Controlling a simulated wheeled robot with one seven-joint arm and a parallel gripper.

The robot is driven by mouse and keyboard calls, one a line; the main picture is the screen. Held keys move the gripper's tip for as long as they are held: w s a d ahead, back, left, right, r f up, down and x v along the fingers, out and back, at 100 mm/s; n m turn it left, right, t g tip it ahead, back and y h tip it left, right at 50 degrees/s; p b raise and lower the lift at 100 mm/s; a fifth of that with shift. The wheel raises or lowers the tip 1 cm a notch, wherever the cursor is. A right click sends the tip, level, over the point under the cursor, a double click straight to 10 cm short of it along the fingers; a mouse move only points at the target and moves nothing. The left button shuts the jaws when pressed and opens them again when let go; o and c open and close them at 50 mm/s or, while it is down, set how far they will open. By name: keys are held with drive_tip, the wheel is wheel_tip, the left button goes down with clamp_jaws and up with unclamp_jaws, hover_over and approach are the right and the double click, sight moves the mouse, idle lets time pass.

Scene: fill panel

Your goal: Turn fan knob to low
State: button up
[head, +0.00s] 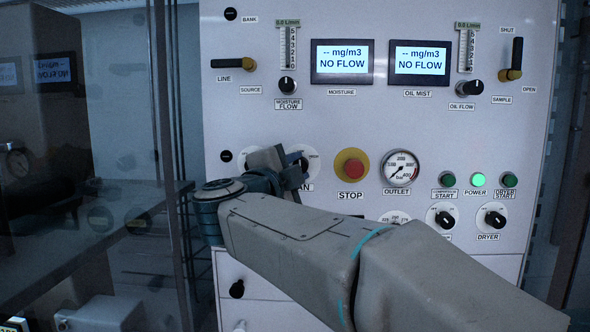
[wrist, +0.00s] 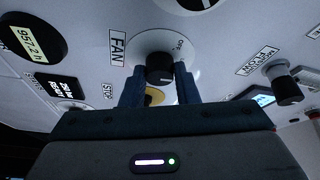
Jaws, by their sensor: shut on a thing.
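The fan knob (wrist: 159,69) is black and sits on a white round dial plate (wrist: 182,42) beside the FAN label (wrist: 117,46) in the wrist view. Small lettering that looks like OFF is on the plate near the knob. My gripper (wrist: 160,82) has its two blue fingers on either side of the knob, shut on it. In the head view my gripper (head: 293,165) is against the panel and hides the knob; part of the dial plate (head: 314,166) shows to its right. I cannot tell which setting the knob points to.
The yellow-ringed red STOP button (head: 351,166) is just right of the fan dial, then the OUTLET gauge (head: 401,168). The moisture flow knob (head: 287,85) is above. The DRYER knob (head: 495,219) is lower right. A dark glass wall (head: 80,180) stands at left.

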drive_tip(key=shift+m, duration=0.4)
drive_tip(key=o, duration=1)
drive_tip(key=b+v, duration=0.2)
drive_tip(key=v, duration=1.1)
drive_tip(key=shift+s+a+r, duration=0.1)
drive_tip(key=shift+s+a, duration=0.05)
drive_tip(key=shift+s, duration=0.25)
